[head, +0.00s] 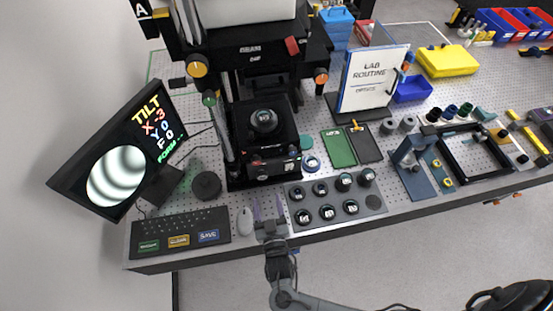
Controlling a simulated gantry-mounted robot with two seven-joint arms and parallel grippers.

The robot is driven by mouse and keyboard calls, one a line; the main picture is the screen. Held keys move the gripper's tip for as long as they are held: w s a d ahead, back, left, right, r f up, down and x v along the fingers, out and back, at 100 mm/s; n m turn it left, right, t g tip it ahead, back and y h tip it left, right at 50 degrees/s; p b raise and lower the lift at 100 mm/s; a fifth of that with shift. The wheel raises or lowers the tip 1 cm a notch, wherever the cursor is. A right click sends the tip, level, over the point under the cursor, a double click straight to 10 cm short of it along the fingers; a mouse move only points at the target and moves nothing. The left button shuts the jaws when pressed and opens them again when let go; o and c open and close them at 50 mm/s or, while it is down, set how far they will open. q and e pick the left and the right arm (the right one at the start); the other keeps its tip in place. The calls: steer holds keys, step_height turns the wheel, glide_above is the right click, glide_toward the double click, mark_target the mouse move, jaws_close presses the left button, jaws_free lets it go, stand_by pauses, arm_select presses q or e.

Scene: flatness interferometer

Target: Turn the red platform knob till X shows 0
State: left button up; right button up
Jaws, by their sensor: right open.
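The monitor (117,155) at the left shows TILT, X -3 in red, Y 0, and a round fringe pattern of light and dark bands. The black interferometer (264,80) stands at the back middle, with a round dark part (264,122) on its platform. A small red part (292,46) shows on its upper right; I cannot tell whether it is the platform knob. My right gripper (269,207) is open and empty at the table's front edge, between the mouse and the lens tray, apart from the interferometer. My left gripper is not in view.
A keyboard (180,229) and white mouse (245,221) lie left of my right gripper. A grey tray (375,207) of several round lenses is close on its right. A dark round puck (206,186) stands behind the mouse. The LAB ROUTINE sign (372,80) stands farther right.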

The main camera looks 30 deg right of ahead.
mark_target(257, 163)
steer(key=w+r, duration=0.1)
steer(key=w, duration=0.2)
steer(key=w+d+r+p, duration=0.1)
steer(key=w, duration=0.3)
steer(key=w+d, duration=0.1)
steer(key=w, duration=0.3)
steer(key=shift+d+r+p, duration=0.2)
steer(key=shift+r+p, duration=0.15)
steer(key=shift+r, duration=0.05)
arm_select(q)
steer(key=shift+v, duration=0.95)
arm_select(e)
steer(key=shift+w+d+f, duration=0.1)
steer(key=shift+w+d, duration=0.1)
steer(key=shift+w, duration=0.45)
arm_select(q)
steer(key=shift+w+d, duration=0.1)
arm_select(e)
steer(key=c, duration=1)
steer(key=shift+c, duration=0.2)
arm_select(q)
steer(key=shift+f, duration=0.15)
arm_select(e)
steer(key=shift+m, duration=0.3)
